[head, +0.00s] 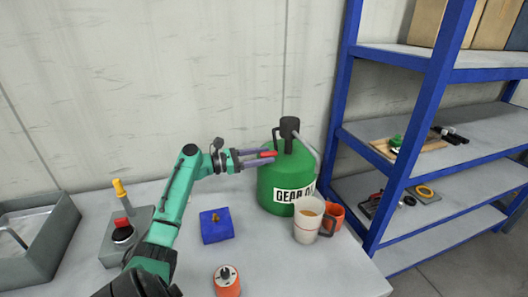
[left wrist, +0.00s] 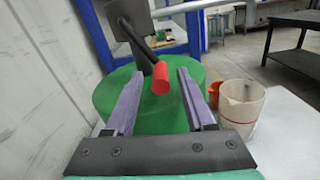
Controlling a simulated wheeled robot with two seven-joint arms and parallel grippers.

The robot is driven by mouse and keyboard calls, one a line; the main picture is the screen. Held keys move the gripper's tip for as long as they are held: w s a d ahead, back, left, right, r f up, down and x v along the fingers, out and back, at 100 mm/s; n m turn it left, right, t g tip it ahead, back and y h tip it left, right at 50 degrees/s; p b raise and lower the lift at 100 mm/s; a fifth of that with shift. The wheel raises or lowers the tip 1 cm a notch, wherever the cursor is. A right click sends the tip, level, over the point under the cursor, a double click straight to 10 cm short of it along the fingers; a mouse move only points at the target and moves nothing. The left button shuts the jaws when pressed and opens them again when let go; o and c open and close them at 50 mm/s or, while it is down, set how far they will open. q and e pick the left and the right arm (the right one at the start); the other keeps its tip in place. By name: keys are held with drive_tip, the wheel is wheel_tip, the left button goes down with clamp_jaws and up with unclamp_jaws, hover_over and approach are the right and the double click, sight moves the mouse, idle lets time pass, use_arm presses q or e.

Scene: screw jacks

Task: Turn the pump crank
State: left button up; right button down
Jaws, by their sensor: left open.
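The pump is a green drum (head: 284,178) labelled "GEAR O…", with a dark pump head (head: 289,128) on top; the drum also shows in the left wrist view (left wrist: 150,110). Its crank has a dark arm and a red handle (left wrist: 161,78), which shows in the head view as a red grip (head: 268,154). My left gripper (head: 258,158) is open at the drum's left side. In the left wrist view its two purple fingers (left wrist: 155,85) lie on either side of the red handle, with visible gaps. My right gripper is not in view.
A white measuring jug (head: 308,220) and an orange cup (head: 335,213) stand right of the drum. A blue block (head: 216,226), an orange round device (head: 226,280), a grey lever box (head: 125,235) and a grey tray (head: 40,235) share the table. A blue shelf rack (head: 420,130) stands right.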

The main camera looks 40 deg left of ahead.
use_arm(q)
drive_tip(key=shift+w+d+r, duration=0.1)
drive_tip(key=shift+w+d, duration=0.1)
drive_tip(key=shift+d, duration=0.1)
drive_tip(key=shift+a, duration=0.15)
drive_tip(key=c, duration=0.7)
clamp_jaws()
idle(0.4)
